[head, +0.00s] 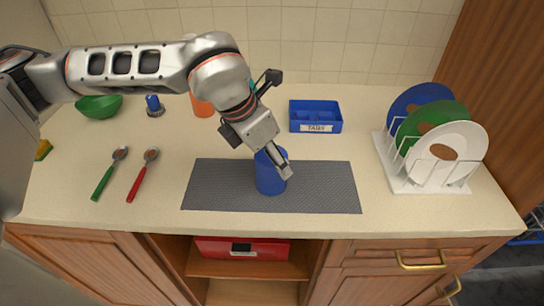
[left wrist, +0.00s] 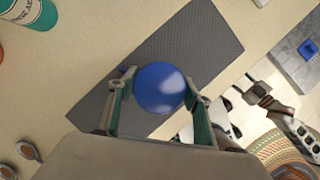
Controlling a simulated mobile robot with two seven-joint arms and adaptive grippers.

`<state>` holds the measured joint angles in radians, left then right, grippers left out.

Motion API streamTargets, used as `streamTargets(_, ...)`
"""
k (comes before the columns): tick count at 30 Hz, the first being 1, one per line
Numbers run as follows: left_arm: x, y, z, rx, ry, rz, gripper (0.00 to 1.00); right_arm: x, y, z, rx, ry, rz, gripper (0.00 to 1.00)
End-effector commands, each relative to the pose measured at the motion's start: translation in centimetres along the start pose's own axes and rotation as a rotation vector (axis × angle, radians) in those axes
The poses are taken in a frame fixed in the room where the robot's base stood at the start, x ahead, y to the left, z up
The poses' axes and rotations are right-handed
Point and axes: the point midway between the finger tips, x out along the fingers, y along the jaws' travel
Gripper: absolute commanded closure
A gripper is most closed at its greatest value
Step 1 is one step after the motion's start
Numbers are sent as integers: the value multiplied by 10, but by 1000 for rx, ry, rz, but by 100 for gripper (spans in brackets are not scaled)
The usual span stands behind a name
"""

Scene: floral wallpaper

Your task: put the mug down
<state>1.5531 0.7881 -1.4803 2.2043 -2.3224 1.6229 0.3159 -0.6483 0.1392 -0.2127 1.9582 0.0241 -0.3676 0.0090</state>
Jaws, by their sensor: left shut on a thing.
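The blue mug (head: 270,180) is upright over the grey mat (head: 325,190), left of the mat's middle. My left gripper (head: 282,170) reaches down to it from the upper left and is shut on it. In the left wrist view the mug (left wrist: 160,88) shows as a round blue shape between the two fingers (left wrist: 158,100). I cannot tell whether its base touches the mat or hangs just above it. Part of my right arm, seemingly with its gripper (left wrist: 262,95), shows small at the right of the left wrist view; its jaws are unclear.
A blue tray labelled TABS (head: 316,117) stands behind the mat. A white rack (head: 430,183) with plates is at the right. A green spoon (head: 108,175) and red spoon (head: 142,176) lie at the left. A green bowl (head: 99,107) is farther back. The mat's right half is clear.

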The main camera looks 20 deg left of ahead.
Motion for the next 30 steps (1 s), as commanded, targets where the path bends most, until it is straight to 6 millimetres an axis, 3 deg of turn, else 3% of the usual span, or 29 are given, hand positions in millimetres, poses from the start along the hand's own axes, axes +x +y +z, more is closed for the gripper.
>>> streamTargets(5,3,0,-1,1,-1,0,79,2,-1,5,0,-3,-1,60)
streamTargets(6,3,0,-1,0,1,0,43,2,-1,4,0,-3,0,60)
streamTargets(7,2,0,-1,1,0,0,35,1,0,3,0,-2,0,60)
streamTargets(20,-2,0,1,1,0,0,34,-1,2,-7,-1,9,2,60)
streamTargets(23,-14,0,1,1,-2,0,34,0,1,-4,0,8,2,60)
streamTargets(30,-63,0,1,1,-4,2,34,1,0,0,0,2,1,60)
